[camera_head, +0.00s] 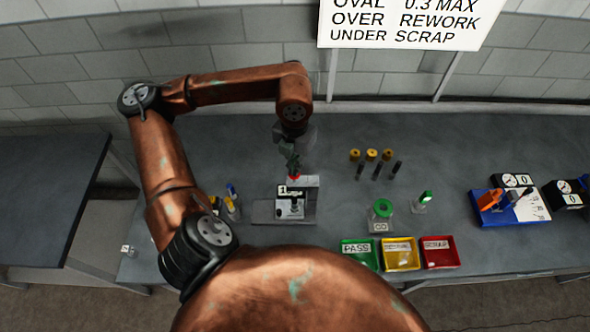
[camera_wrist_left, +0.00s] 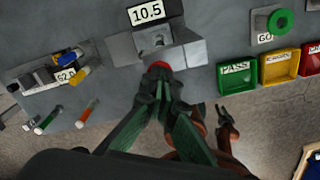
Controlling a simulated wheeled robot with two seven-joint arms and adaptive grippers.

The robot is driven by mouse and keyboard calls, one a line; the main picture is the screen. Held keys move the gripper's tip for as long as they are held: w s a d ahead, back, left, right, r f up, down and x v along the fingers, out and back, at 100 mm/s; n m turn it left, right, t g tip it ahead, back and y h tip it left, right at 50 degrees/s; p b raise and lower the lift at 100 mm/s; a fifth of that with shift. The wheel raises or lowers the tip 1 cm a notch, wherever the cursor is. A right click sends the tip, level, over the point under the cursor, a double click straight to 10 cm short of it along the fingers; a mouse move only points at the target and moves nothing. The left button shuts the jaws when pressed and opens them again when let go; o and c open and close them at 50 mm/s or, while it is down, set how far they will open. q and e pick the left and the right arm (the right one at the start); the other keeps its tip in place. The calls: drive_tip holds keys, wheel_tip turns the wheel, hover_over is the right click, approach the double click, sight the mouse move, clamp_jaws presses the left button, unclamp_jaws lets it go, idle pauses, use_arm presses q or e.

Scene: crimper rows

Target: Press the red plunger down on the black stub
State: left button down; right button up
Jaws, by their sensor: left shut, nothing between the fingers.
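The red plunger (camera_head: 296,177) shows as a small red spot on top of the grey crimper (camera_head: 268,212) in the head view. In the left wrist view the red plunger (camera_wrist_left: 158,66) is at the crimper's near edge, beyond my fingertips. My left gripper (camera_head: 294,170), with dark green fingers, is shut and empty, pointing down just over the plunger. In the left wrist view its fingertips (camera_wrist_left: 162,84) are close to the red top; I cannot tell whether they touch it. Several dark stubs (camera_head: 377,171) stand behind and to the right. Any stub inside the crimper is hidden.
A green ring gauge (camera_head: 382,208) stands right of the crimper. Green (camera_head: 358,264), yellow (camera_head: 387,268) and red bins (camera_head: 455,263) line the front edge. Coloured pens (camera_head: 231,195) are close left. A blue tray (camera_head: 487,217) and dial gauges lie far right. The bench behind the crimper is mostly clear.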

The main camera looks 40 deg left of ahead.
use_arm(q)
drive_tip(key=shift+f+b, duration=0.9)
drive_tip(key=shift+f, duration=0.2)
drive_tip(key=shift+r, duration=0.1)
drive_tip(key=shift+r+p, duration=0.8)
drive_tip(key=shift+r, duration=0.55)
drive_tip(key=shift+r+p, duration=1.6)
drive_tip(key=shift+r, duration=1.6)
drive_tip(key=shift+f, duration=0.1)
